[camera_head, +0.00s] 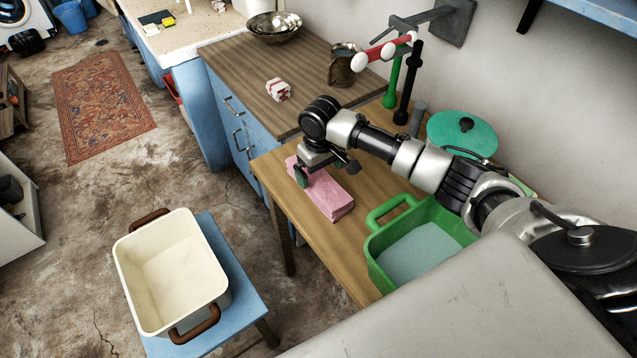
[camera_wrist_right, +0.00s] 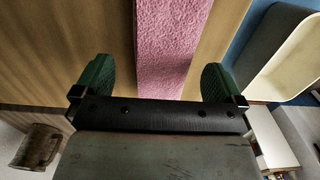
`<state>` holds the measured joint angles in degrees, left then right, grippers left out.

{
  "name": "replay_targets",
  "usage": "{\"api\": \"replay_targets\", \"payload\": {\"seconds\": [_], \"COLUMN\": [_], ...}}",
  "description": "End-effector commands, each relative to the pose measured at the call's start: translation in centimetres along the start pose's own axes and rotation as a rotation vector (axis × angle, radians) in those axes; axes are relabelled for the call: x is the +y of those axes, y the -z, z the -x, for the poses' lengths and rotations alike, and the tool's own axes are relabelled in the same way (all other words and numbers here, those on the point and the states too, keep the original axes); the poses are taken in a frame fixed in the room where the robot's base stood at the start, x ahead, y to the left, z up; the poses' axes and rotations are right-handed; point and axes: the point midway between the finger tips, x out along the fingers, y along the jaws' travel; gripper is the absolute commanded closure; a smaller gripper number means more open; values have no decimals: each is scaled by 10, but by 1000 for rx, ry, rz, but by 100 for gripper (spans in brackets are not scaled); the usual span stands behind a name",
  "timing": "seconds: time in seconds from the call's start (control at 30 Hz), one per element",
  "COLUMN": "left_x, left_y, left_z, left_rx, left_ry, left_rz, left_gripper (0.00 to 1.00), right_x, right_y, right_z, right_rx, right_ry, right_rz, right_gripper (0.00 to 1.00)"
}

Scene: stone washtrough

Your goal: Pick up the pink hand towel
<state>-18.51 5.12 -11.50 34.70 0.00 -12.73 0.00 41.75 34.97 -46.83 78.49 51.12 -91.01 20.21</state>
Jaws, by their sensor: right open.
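The pink hand towel (camera_head: 332,200) lies folded on the wooden table (camera_head: 283,195), left of the green basin. My right gripper (camera_head: 326,173) is over the far end of the towel and hides part of it. In the right wrist view the towel (camera_wrist_right: 165,45) runs between the two green fingertips, with bare wood on both sides of it. The right gripper (camera_wrist_right: 156,76) is open, with gaps between its fingers and the towel's edges. Whether the fingertips are level with the towel is hard to tell. My left gripper is not in view.
A green basin (camera_head: 380,262) stands right of the towel, and a teal lid (camera_head: 450,128) is behind it. A cream tub (camera_head: 140,285) with brown handles stands on a blue stool (camera_head: 225,250). A brown mug (camera_head: 341,66) and a red-and-white item (camera_head: 278,90) are farther back.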

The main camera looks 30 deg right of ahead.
Motion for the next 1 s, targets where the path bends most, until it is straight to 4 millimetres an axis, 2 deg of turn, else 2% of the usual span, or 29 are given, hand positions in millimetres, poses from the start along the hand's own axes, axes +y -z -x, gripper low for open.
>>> {"api": "replay_targets", "payload": {"seconds": [0.27, 0.4, 0.63, 1.0], "left_x": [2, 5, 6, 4], "left_y": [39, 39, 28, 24], "left_z": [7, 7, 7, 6], "left_rx": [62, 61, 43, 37], "left_ry": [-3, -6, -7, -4], "left_rz": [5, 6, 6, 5], "left_gripper": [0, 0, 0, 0], "right_x": [-4, -4, -4, -4], "right_y": [1, 2, 2, 2], "right_z": [-39, -50, -51, -51], "right_rx": [-5, -3, -1, -1], "right_ry": [-1, -1, -1, -1], "right_rz": [0, 0, 1, 1], "right_gripper": [0, 0, 0, 56]}}
